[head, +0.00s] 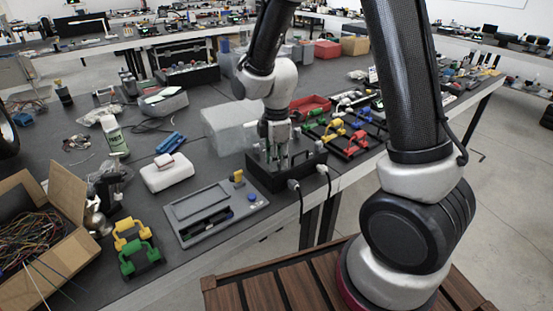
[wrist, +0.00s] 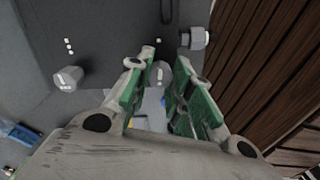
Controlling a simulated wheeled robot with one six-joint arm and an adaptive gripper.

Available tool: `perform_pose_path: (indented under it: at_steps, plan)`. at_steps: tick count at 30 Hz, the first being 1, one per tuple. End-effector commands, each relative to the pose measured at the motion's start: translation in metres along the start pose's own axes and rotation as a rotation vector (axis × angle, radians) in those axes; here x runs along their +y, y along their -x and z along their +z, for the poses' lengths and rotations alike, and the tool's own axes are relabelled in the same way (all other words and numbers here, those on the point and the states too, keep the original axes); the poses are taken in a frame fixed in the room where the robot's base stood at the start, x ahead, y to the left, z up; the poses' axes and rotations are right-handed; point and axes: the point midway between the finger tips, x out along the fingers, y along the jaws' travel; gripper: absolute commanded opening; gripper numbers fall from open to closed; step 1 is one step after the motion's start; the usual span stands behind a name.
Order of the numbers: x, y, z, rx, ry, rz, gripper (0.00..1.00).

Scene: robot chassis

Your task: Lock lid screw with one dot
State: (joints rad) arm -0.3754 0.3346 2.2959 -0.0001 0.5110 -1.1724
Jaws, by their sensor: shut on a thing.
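The black box (head: 286,178) stands near the front edge of the table. My gripper (head: 277,160) points straight down over its top. In the wrist view, my gripper (wrist: 160,72) has green-padded fingers on both sides of a grey cylindrical lid screw (wrist: 160,77). The fingers are closed on it, and they partly hide it. A single white dot (wrist: 158,40) is on the dark lid (wrist: 110,30) just beyond this screw. Another grey screw (wrist: 68,78) stands at the left beside three white dots. How far the held screw is turned in cannot be told.
Two cabled plugs (head: 294,184) stick out of the box's front. A light grey block (head: 229,128) stands behind it. A grey device (head: 214,210) lies to the left, and coloured handled parts (head: 345,137) lie to the right. A wooden slatted surface (head: 268,295) is below.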

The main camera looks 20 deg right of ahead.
Motion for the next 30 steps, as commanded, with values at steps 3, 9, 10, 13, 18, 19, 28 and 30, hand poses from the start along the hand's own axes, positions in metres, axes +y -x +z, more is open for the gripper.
perform_pose_path:
  at_steps: [3, 9, 10, 13, 18, 19, 28, 30]
  plan:
    - [0.0002, 0.0002, 0.0002, 0.0, -0.069, 0.001, 0.0]
    - [0.0001, 0.0002, 0.0002, 0.0, -0.24, 0.001, 0.0]
    - [0.0001, 0.0002, 0.0002, 0.0, -0.268, 0.001, 0.0]
    - [0.0, 0.0002, 0.0002, 0.0, -0.364, 0.001, 0.0]
    - [-0.0001, 0.0002, 0.0002, 0.0, -0.527, 0.001, 0.0]
    - [-0.0001, 0.0002, 0.0002, 0.0, -0.555, 0.001, 0.0]
    - [-0.0003, 0.0002, 0.0001, 0.0, -0.84, 0.0, 0.0]
    - [-0.0003, 0.0002, 0.0001, 0.0, -0.907, 0.0, 0.0]
